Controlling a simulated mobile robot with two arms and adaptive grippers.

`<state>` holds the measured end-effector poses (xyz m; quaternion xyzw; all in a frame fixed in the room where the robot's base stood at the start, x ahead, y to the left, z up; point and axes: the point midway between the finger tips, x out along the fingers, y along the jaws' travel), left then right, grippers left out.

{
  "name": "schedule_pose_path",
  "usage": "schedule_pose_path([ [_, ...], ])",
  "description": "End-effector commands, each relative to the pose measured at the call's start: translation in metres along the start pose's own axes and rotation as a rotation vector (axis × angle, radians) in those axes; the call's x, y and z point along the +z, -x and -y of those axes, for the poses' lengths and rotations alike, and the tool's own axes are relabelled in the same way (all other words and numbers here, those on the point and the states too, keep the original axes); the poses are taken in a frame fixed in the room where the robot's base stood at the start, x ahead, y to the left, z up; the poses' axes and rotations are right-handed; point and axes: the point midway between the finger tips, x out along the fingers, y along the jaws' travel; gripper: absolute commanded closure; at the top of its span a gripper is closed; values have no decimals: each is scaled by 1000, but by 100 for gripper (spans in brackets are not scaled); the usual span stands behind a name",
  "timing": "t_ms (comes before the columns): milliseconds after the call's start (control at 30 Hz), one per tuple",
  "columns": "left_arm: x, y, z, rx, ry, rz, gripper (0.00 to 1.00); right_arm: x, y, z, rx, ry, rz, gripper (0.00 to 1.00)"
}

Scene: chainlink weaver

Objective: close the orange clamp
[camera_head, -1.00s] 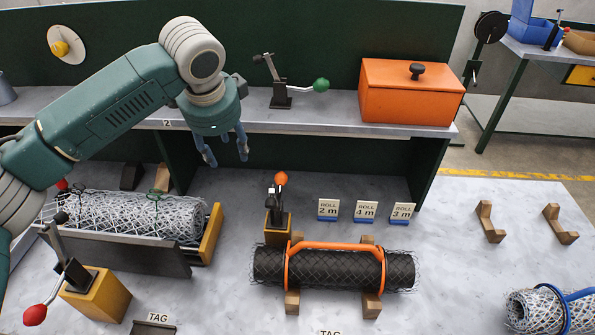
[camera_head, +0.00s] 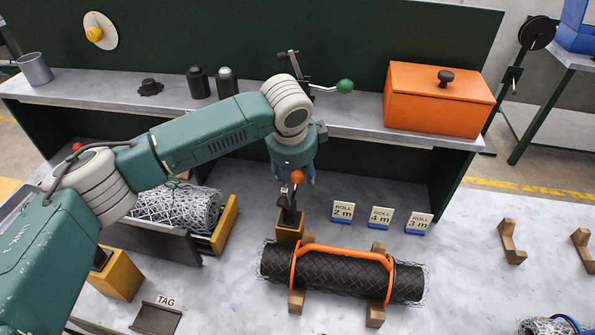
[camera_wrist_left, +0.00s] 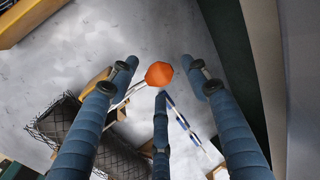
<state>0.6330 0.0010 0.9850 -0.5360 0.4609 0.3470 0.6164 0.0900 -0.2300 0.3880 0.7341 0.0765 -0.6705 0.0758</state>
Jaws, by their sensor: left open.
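The orange clamp is a dark lever with an orange knob (camera_head: 297,177), mounted on a wooden block (camera_head: 289,230). Its lever stands upright. My left gripper (camera_head: 294,170) points down from above, with its fingertips around knob height and slightly behind the knob. In the left wrist view the orange knob (camera_wrist_left: 159,74) shows between the spread blue fingers of the gripper (camera_wrist_left: 159,61), in front of the middle finger. The fingers are open and I see no grip on the knob. The clamp's lower part is partly hidden in the wrist view. My right gripper is not in view.
A black mesh roll (camera_head: 340,275) with an orange handle frame lies on wooden cradles just in front of the clamp. Roll signs (camera_head: 381,217) stand to the right. The shelf behind carries a green-knobbed clamp (camera_head: 344,86) and an orange box (camera_head: 437,97).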

Motion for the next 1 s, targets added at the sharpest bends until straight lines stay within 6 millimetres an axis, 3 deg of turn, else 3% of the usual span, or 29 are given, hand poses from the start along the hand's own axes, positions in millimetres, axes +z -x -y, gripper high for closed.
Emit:
schedule_pose_path([
  [367,0,-8,0,0,0,0,52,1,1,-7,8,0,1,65],
  [600,0,-7,-1,1,0,0,98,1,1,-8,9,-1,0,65],
  [1000,2,-10,7,-22,1,2,100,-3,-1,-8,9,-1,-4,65],
])
